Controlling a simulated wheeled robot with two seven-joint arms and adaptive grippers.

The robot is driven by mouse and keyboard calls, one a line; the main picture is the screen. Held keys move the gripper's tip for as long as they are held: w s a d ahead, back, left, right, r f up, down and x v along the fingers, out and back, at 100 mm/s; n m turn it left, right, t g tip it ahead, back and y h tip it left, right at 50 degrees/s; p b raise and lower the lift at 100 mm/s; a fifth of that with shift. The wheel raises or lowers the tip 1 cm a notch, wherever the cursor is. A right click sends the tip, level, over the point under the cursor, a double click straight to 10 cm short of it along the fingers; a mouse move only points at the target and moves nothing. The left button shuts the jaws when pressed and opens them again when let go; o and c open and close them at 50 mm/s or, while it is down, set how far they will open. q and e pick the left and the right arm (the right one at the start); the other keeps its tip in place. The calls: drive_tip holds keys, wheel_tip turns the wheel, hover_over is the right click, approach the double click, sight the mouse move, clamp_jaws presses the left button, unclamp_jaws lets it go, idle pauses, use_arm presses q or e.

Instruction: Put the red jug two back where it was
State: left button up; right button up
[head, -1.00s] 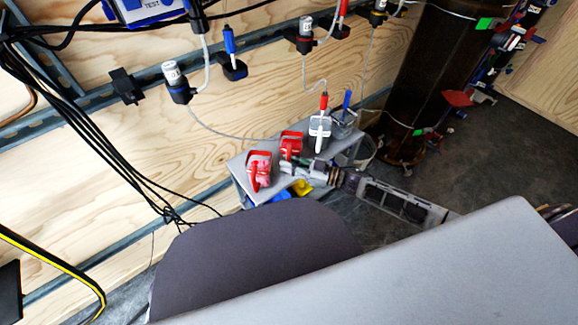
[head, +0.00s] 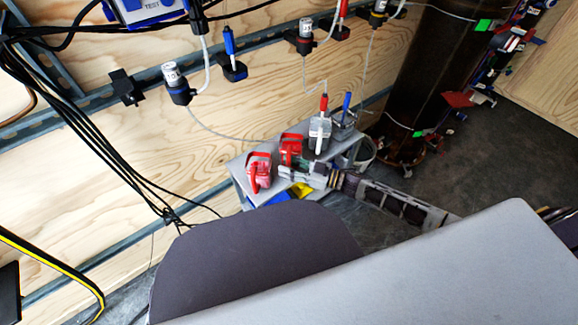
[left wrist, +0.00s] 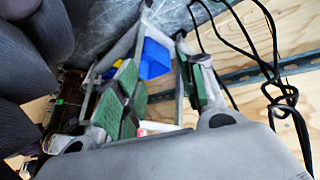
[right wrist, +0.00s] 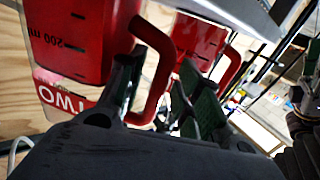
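Two red jugs stand on a small grey shelf table (head: 243,168) against the plywood wall. The back right one (head: 291,142) is at my right gripper (head: 290,164). In the right wrist view the near red jug (right wrist: 72,40) has a label reading TWO. Its red handle (right wrist: 163,65) lies between the open fingers of my right gripper (right wrist: 160,100); firm contact cannot be told. The other red jug (head: 258,170) stands at front left and also shows behind the fingers (right wrist: 200,38). My left gripper (left wrist: 160,90) is open and empty, outside the head view.
Blue (left wrist: 155,60) and yellow things are below the tabletop. A grey surface (head: 420,270) and dark chair-like panel (head: 250,255) fill the foreground. Black cables hang left.

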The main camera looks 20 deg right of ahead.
drive_tip(key=shift+r, duration=0.15)
drive_tip(key=shift+s+d, duration=0.25)
drive_tip(key=shift+d, duration=0.05)
use_arm(q)
wheel_tip(320, 180, up, 7)
drive_tip(key=a+g+y+p, duration=0.1)
drive_tip(key=p, duration=0.2)
drive_tip(key=shift+s+a+r+m, duration=0.15)
drive_tip(key=shift+s+a+m, duration=0.1)
drive_tip(key=shift+m, duration=0.05)
use_arm(e)
drive_tip(key=v, duration=1.1)
drive_tip(key=shift+d, duration=0.1)
